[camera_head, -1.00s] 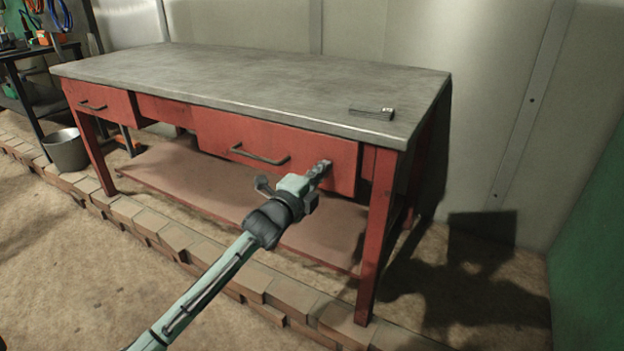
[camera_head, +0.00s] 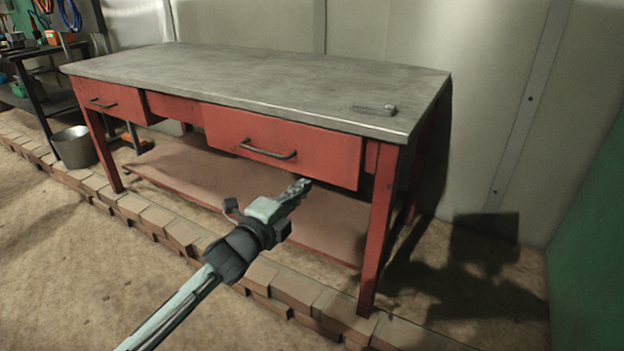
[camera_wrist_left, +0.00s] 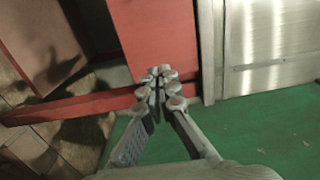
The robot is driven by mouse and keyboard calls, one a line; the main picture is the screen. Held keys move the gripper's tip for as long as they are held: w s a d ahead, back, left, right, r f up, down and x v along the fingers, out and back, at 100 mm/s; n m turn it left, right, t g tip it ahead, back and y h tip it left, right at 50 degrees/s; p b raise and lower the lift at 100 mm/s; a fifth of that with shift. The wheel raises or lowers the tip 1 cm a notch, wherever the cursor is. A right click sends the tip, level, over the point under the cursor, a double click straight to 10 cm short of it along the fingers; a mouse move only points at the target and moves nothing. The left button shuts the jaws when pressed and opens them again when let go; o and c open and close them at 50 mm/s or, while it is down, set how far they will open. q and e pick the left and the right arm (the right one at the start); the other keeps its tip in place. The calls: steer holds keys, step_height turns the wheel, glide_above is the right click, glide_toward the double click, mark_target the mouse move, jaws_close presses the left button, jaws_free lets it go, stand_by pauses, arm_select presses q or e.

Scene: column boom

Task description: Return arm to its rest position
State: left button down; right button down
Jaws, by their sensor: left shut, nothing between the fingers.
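My left gripper (camera_head: 303,186) is shut and empty. Its arm comes in from the lower left, and its fingertips are in front of the red workbench, just below the wide right drawer (camera_head: 280,148). They appear apart from the bench in the head view. In the left wrist view the fingers (camera_wrist_left: 158,88) are together, with red bench parts (camera_wrist_left: 155,40) beyond them. My right gripper is in neither view.
The workbench has a grey top (camera_head: 260,88) with a small flat dark object (camera_head: 374,110) near its right end. A brick edging (camera_head: 190,235) runs in front of the bench legs. A metal bucket (camera_head: 75,147) stands at left. A green wall (camera_head: 590,235) closes the right side.

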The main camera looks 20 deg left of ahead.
arm_select(q)
steer(key=s+a+f+n+g+y, duration=0.15)
steer(key=s+f+n+g, duration=0.35)
steer(key=f, duration=0.6)
steer(key=s+f+n+g+y, duration=0.25)
steer(key=s+f+n, duration=0.35)
steer(key=f, duration=0.5)
steer(key=s+d+f+n+g, duration=0.1)
steer(key=s+f+n+g, duration=0.2)
steer(key=s+f, duration=0.4)
steer(key=s+d+f+n+g+h, duration=0.1)
steer(key=s+d+f+n+g, duration=0.1)
steer(key=s+f, duration=0.5)
steer(key=s+n+g, duration=0.1)
steer(key=s+g, duration=0.1)
steer(key=s, duration=0.3)
steer(key=shift+s+d+f, duration=0.15)
steer(key=shift+f, duration=0.2)
steer(key=shift+g, duration=0.25)
